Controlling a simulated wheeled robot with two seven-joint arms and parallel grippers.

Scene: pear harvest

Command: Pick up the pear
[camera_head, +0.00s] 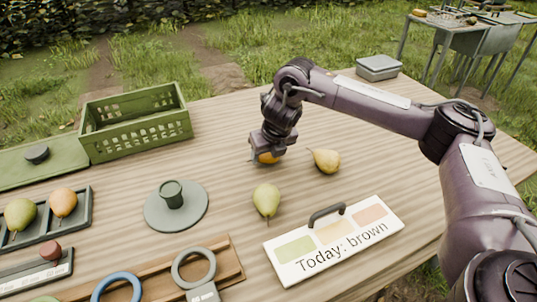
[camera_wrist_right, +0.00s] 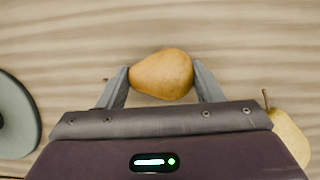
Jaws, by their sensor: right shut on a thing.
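My right gripper (camera_head: 264,158) is low over the middle of the table, shut on a brown-orange pear (camera_head: 269,157). In the right wrist view this pear (camera_wrist_right: 161,74) lies on its side between the two fingers (camera_wrist_right: 161,84), against the wood grain; I cannot tell whether it still touches the table. A yellow pear (camera_head: 326,161) lies just right of the gripper and shows partly at the lower right of the wrist view (camera_wrist_right: 288,138). A green pear (camera_head: 266,199) lies nearer the front. My left gripper is not in view.
A green crate (camera_head: 137,125) stands at the back left. A tray (camera_head: 46,226) at the left holds a green and an orange pear. A round grey plate (camera_head: 153,212) bears a green cup (camera_head: 172,194). A sign reading "Today: brown" (camera_head: 335,240) lies in front. The back right tabletop is mostly clear.

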